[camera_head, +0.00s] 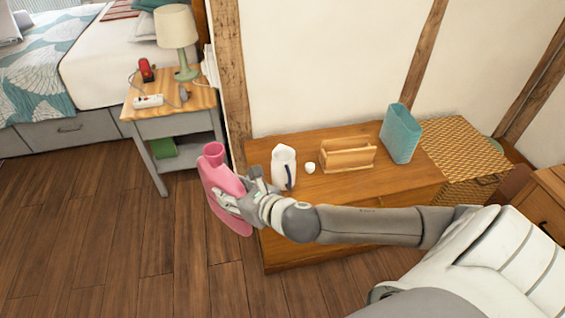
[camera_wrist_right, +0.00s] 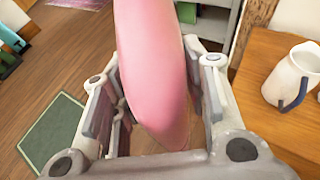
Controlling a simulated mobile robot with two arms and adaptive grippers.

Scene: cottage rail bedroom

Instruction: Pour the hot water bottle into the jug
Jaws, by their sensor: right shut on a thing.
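The pink hot water bottle (camera_head: 222,180) is held in my right gripper (camera_head: 232,200), roughly upright with its neck at the top, off the left end of the wooden chest. In the right wrist view the bottle (camera_wrist_right: 150,70) sits between the two fingers of the right gripper (camera_wrist_right: 158,100). The white jug (camera_head: 284,165) stands upright on the chest, to the right of the bottle and apart from it. The jug also shows at the right edge of the right wrist view (camera_wrist_right: 295,78), with a dark handle. My left gripper is not in view.
The wooden chest (camera_head: 400,185) also bears a small white item (camera_head: 310,168), a wooden holder (camera_head: 347,155) and a teal container (camera_head: 401,135). A nightstand (camera_head: 190,122) with a lamp (camera_head: 177,35) stands behind the bottle. Floor at left is clear.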

